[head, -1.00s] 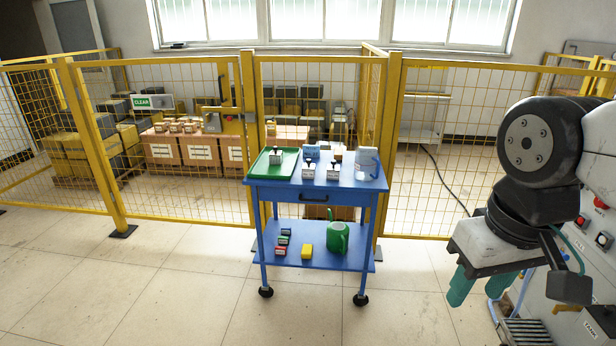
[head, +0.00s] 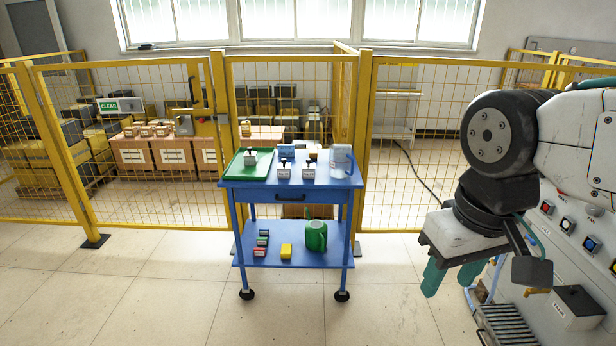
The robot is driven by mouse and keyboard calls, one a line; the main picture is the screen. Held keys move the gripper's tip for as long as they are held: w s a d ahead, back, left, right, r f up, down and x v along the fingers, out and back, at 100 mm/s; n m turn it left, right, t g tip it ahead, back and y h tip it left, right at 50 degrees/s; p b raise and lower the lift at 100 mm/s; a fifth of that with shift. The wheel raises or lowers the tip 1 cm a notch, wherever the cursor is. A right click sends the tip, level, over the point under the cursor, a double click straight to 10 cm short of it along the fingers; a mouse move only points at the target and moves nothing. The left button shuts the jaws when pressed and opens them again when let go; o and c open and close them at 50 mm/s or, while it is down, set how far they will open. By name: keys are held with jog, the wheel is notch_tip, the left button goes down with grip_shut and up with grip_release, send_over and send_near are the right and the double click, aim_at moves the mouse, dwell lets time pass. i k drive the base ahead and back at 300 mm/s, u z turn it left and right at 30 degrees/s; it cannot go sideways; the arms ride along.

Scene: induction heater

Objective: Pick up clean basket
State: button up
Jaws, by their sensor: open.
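I cannot make out for certain which thing is the clean basket. Small white labelled pieces with dark upright handles stand on the blue cart's top: one (head: 250,158) on the green tray (head: 233,172), and two more, a left one (head: 283,172) and a right one (head: 308,172), on the bare blue top. Their labels are too small to read. My gripper (head: 450,277), with teal fingers, hangs pointing down at the right, open and with nothing seen between the fingers. It is well to the right of the cart and apart from everything on it.
The blue cart (head: 290,197) stands before a yellow mesh fence (head: 440,140). A green watering can (head: 316,235) and a yellow block (head: 286,251) are below. A control panel (head: 570,235) stands at right. Floor in front is clear.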

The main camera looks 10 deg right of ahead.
aim_at(309, 168)
jog(key=u, duration=1.4)
jog(key=i, duration=2.45)
jog(key=z, duration=3.05)
jog(key=i, duration=0.55)
